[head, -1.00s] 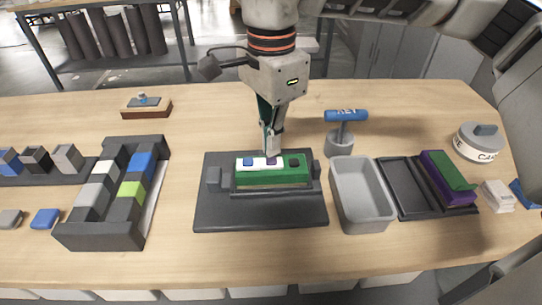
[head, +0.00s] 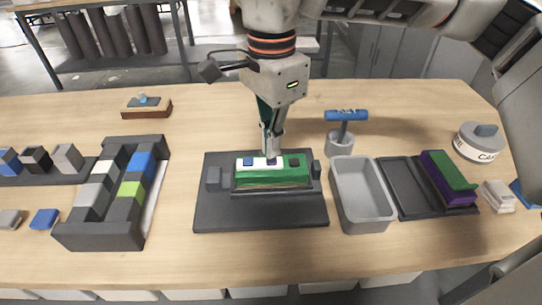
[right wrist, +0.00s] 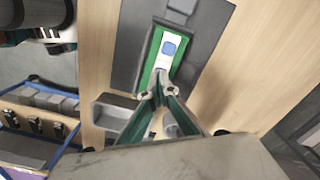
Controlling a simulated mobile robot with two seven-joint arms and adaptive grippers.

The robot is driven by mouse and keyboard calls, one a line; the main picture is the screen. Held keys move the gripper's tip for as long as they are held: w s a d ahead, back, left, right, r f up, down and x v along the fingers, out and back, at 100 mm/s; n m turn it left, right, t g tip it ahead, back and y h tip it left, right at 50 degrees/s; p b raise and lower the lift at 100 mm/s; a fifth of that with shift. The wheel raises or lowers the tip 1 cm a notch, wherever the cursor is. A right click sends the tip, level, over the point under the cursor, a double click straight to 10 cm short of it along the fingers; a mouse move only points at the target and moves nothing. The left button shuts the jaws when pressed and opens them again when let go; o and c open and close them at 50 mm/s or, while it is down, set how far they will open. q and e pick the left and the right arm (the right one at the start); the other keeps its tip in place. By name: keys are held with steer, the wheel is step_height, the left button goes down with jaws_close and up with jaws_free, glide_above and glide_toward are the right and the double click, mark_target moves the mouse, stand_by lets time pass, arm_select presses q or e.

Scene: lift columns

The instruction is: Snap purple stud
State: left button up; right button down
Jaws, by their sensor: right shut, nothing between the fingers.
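The purple stud (head: 271,161) sits in the white strip (head: 257,164) on top of the green block (head: 290,177), between a blue stud (head: 248,161) and a dark stud (head: 294,162). My right gripper (head: 271,156) points down, shut and empty, with its tips right at the purple stud and partly hiding it. Whether they touch it I cannot tell. The right wrist view shows the blue stud (right wrist: 168,48) and the purple stud (right wrist: 161,71) just ahead of the fingertips (right wrist: 159,91). My left gripper is not in view.
The green block stands in a dark fixture (head: 260,213). To its right are an empty grey bin (head: 362,215), a dark tray (head: 403,188) with a purple and green block (head: 449,179), and a blue-handled tool (head: 346,117). A dark rack (head: 82,237) of coloured blocks stands left.

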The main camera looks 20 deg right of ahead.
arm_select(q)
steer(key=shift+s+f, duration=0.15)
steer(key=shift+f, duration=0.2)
arm_select(e)
steer(key=shift+f, duration=0.8)
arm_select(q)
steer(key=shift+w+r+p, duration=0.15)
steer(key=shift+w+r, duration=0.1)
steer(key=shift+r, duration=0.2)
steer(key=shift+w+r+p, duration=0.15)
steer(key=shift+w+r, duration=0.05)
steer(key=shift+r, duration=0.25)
arm_select(e)
steer(key=shift+f, duration=0.2)
stand_by(0.9)
steer(key=shift+r, duration=0.1)
stand_by(0.3)
steer(key=shift+r+p, duration=1.35)
steer(key=shift+r, duration=0.7)
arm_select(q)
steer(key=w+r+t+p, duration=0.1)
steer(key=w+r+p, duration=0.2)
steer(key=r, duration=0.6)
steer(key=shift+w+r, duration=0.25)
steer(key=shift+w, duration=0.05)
arm_select(e)
step_height(320, 180, up, 4)
steer(key=shift+r, duration=0.15)
